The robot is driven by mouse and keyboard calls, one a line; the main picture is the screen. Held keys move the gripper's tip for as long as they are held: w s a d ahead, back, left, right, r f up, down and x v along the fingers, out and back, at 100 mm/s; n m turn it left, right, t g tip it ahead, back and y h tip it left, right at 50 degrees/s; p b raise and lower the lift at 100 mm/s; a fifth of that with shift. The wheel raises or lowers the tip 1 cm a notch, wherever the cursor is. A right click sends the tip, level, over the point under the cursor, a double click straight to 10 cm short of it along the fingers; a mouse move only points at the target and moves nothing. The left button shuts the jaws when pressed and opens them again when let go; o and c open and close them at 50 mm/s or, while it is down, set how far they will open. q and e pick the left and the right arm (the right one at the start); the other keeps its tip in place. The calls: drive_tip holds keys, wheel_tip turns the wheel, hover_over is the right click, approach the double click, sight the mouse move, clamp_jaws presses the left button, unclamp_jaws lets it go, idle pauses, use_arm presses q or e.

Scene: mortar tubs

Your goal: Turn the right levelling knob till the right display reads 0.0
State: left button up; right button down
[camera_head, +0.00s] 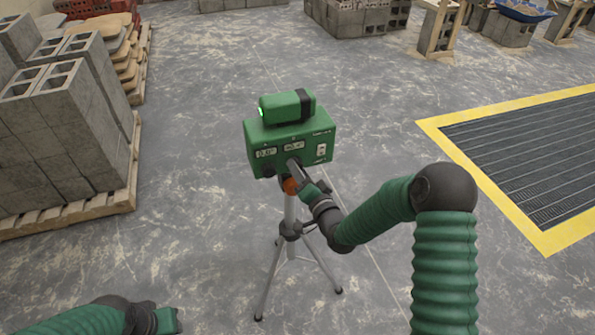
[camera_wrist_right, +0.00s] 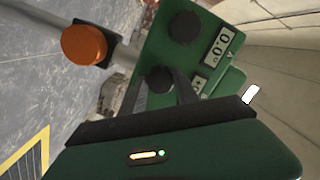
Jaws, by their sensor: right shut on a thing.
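The green levelling instrument (camera_head: 284,132) stands on a tripod in the middle of the head view. Its left display (camera_head: 265,153) appears to read 0.0, also in the right wrist view (camera_wrist_right: 218,47). The right display (camera_head: 294,146) is too small to read; in the wrist view a finger covers most of it and a plus sign shows. The dark left knob (camera_wrist_right: 185,27) is free. My right gripper (camera_head: 294,168) is shut on the right knob (camera_wrist_right: 160,79), with a finger on each side. My left gripper (camera_head: 167,320) is at the bottom left, its jaws unclear.
An orange knob (camera_wrist_right: 84,44) sits on the tripod below the box. Concrete blocks (camera_head: 75,125) stand on a pallet at left. A yellow-edged grate (camera_head: 530,150) lies at right. The floor around the tripod is clear.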

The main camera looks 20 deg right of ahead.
drive_tip(key=n+b, duration=0.2)
drive_tip(key=n, duration=0.1)
drive_tip(key=n+b, duration=0.1)
drive_tip(key=n, duration=0.3)
drive_tip(key=r+n+h+b, duration=0.1)
drive_tip(key=n+b, duration=0.1)
drive_tip(key=n, duration=0.1)
drive_tip(key=shift+w+d+r+n+b, duration=0.1)
drive_tip(key=shift+d+n+b, duration=0.05)
drive_tip(key=shift+n+b, duration=0.2)
idle(0.3)
drive_tip(key=c, duration=1)
unclamp_jaws()
drive_tip(key=shift+o, duration=0.4)
drive_tip(key=shift+g, duration=0.3)
drive_tip(key=shift+f, duration=0.3)
